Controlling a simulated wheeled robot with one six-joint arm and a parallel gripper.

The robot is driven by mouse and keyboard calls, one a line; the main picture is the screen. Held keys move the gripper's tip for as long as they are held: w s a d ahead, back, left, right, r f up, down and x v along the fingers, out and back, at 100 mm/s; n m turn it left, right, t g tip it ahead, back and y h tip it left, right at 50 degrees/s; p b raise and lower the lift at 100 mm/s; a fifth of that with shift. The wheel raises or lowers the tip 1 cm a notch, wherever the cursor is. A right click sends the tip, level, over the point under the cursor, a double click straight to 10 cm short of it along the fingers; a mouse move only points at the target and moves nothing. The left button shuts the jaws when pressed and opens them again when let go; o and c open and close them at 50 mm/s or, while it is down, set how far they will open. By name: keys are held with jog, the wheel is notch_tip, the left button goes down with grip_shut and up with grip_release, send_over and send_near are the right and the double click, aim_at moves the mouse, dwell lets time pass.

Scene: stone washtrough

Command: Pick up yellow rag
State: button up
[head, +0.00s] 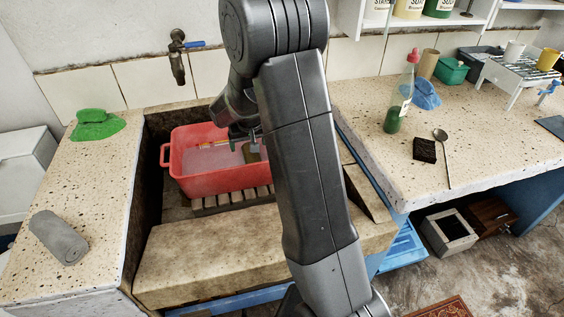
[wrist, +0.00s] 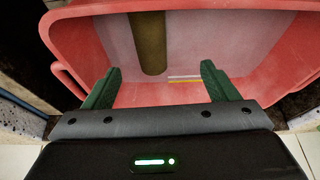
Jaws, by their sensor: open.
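I cannot make out a yellow rag for certain. A red tub (head: 225,178) stands in the stone trough, with a pale, cloudy surface inside; it fills much of the wrist view (wrist: 80,40). A dull olive-brown, upright-looking shape (wrist: 149,42) shows inside the tub, and I cannot tell what it is. Thin yellow and white strips (wrist: 185,79) lie nearer the tub's near wall in the wrist view. My gripper (wrist: 161,70) is over the tub with its green fingers apart and nothing between them. In the head view my arm hides part of the tub.
A green cloth (head: 95,125) and a grey roll (head: 58,236) lie on the left counter. A tap (head: 178,65) is on the wall behind the trough. The right counter holds a bottle (head: 392,121), a blue cloth (head: 425,95), a dark block (head: 425,150) and a ladle (head: 443,150).

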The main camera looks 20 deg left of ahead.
aim_at(253, 158)
jog(key=x, duration=0.9)
jog(key=shift+w+d, duration=0.35)
jog(key=shift+w+x, duration=0.15)
jog(key=shift+x, duration=1.1)
jog(key=shift+w+x, duration=0.15)
jog(key=shift+x, duration=1.15)
jog(key=shift+d+r, duration=0.1)
jog(key=shift+d, duration=0.1)
jog(key=c, duration=1.2)
